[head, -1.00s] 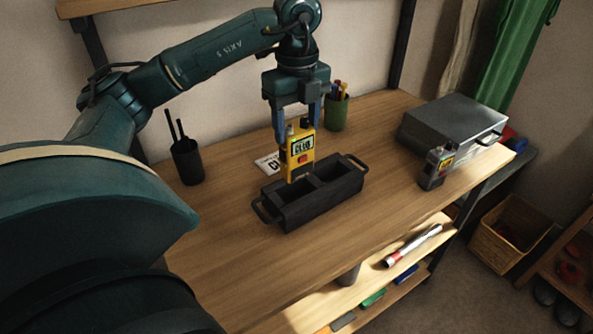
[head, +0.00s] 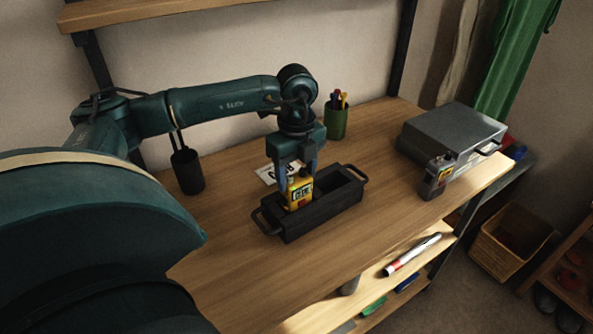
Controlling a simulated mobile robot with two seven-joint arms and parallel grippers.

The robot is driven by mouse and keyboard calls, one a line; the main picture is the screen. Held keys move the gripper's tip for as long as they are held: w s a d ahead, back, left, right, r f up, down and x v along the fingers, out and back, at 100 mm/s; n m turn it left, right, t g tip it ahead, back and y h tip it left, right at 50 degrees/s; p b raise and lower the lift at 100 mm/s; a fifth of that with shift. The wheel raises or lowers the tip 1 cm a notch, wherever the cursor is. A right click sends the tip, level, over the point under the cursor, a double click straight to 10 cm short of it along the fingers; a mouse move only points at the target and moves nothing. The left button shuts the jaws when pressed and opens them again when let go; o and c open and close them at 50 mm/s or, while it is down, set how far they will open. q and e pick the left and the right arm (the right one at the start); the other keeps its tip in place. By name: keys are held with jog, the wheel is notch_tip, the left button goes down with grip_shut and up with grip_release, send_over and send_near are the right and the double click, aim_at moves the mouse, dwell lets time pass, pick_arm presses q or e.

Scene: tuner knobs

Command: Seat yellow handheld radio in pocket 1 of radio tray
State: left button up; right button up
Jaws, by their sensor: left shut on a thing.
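The yellow handheld radio (head: 299,193) stands upright, its lower part hidden inside the left pocket of the black radio tray (head: 318,221). Its upper part, with a pale display, shows above the tray's rim. My left gripper (head: 296,175) is shut on the radio's top from above. The tray's right pocket (head: 340,191) looks empty. I cannot tell whether the radio touches the pocket floor. A dark grey handheld radio (head: 436,178) stands on the table to the right. My right gripper is not in view.
A white card (head: 267,175) lies behind the tray. A black cup (head: 187,171) stands at the left and a green pen cup (head: 337,120) behind. A grey metal case (head: 452,132) sits at the right. The table's front left is clear.

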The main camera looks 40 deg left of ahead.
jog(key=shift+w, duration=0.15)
pick_arm(q)
jog(key=o, duration=1.1)
jog(key=shift+f, duration=0.1)
jog(key=shift+c, duration=0.2)
jog(key=o, duration=0.4)
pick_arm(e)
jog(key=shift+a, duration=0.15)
pick_arm(q)
jog(key=shift+o, duration=0.2)
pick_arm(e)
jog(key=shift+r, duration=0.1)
pick_arm(q)
notch_tip(320, 180, up, 12)
jog(key=b, duration=0.1)
jog(key=shift+r, duration=0.2)
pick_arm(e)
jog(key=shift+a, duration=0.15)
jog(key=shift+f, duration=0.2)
